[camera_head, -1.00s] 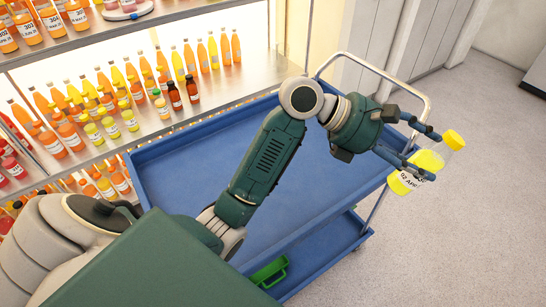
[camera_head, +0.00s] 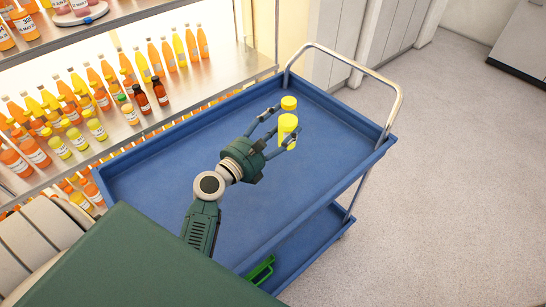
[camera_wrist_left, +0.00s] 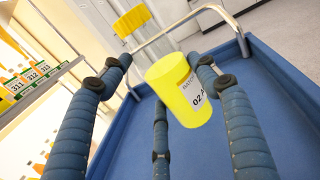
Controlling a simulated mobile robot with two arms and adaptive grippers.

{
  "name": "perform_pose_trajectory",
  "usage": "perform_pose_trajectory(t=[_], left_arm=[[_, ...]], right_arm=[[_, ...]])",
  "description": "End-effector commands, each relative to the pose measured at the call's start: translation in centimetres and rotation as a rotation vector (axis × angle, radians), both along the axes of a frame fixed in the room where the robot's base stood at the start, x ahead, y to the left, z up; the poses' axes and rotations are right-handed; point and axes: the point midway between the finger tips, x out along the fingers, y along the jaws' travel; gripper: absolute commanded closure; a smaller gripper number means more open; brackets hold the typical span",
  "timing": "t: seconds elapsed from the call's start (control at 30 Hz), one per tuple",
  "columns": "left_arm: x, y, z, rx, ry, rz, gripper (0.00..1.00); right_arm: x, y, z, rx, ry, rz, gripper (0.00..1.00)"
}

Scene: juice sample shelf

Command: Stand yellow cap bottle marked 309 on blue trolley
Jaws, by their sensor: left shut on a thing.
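A bottle with a yellow cap (camera_head: 289,103) and yellow contents (camera_head: 287,130) is between the fingers of my left gripper (camera_head: 282,124), which is shut on it. The bottle looks close to upright in the head view. It is over the top deck of the blue trolley (camera_head: 170,185), toward the far end. I cannot tell whether its base touches the deck. In the left wrist view the bottle (camera_wrist_left: 172,88) shows part of a white label reading "02-A"; no 309 is legible. My right gripper is not in view.
The trolley has a raised rim and a metal handle (camera_head: 398,95) at its far right end. A lit shelf (camera_head: 190,92) with several juice bottles stands along the left. A green item (camera_head: 262,270) lies on the lower deck. Much of the top deck is clear.

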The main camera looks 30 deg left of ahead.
Motion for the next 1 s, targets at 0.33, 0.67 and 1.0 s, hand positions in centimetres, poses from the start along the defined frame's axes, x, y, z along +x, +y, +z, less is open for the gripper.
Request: perform_pose_trajectory(t=[0.33, 0.67, 1.0], left_arm=[[0.1, -0.1, -8.4, -0.005, -0.002, -0.001, 0.8], [0.1, -0.1, -12.1, -0.004, -0.001, -0.003, 0.8], [0.1, -0.1, -13.5, -0.001, -0.005, -0.003, 0.8]], right_arm=[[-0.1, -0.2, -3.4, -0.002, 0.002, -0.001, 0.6], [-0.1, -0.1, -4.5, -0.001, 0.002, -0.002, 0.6], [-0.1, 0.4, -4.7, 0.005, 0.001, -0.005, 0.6]])
